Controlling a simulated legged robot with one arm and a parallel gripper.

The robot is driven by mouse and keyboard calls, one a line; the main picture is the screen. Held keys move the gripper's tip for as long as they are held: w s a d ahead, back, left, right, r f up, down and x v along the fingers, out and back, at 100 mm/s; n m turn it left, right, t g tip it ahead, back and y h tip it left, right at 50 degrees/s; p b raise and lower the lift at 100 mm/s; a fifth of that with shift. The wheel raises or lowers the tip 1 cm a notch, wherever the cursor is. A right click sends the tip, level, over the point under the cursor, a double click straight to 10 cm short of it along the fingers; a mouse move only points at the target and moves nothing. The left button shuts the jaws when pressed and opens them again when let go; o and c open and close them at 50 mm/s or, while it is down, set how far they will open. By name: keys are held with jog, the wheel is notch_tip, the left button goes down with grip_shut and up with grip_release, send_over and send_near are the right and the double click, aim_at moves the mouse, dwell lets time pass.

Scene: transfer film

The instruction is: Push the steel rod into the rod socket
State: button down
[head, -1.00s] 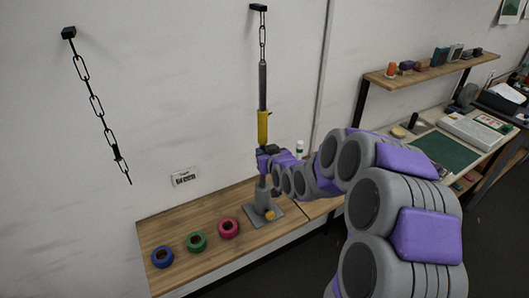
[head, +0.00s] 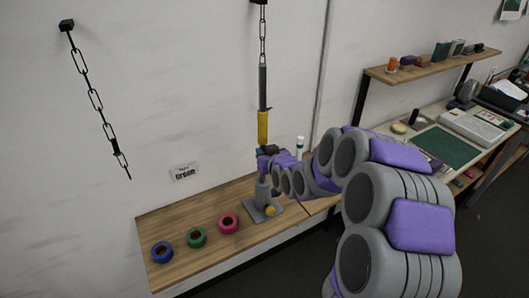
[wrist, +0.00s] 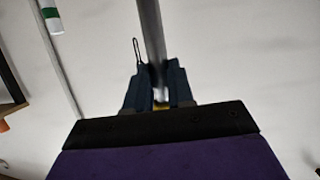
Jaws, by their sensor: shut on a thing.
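A dark grey upper section (head: 263,88) hangs upright on a chain, with a yellow section (head: 263,127) below it. My gripper (head: 265,152) is at the lower end of the yellow section. In the wrist view its dark fingers (wrist: 159,88) are closed around the grey steel rod (wrist: 151,38), and a bit of yellow shows between them. Right below my gripper, the grey rod socket (head: 263,190) stands on a flat base with a yellow knob on the table. The rod looks upright and in line with the socket. How far its tip is inside is hard to see.
Blue (head: 162,252), green (head: 196,238) and red (head: 228,223) rings lie on the wooden table (head: 190,265), left of the socket. A second chain (head: 95,98) hangs at the left. A white bottle (head: 299,146) stands behind my arm. A shelf (head: 430,68) and desk are at right.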

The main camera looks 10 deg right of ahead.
jog(key=c, duration=0.9)
grip_release()
jog(key=shift+s, duration=0.1)
jog(key=b+v, duration=0.8)
jog(key=v, duration=0.9)
jog(key=shift+f, duration=0.2)
jog(key=shift+d, duration=0.1)
jog(key=shift+s, duration=0.1)
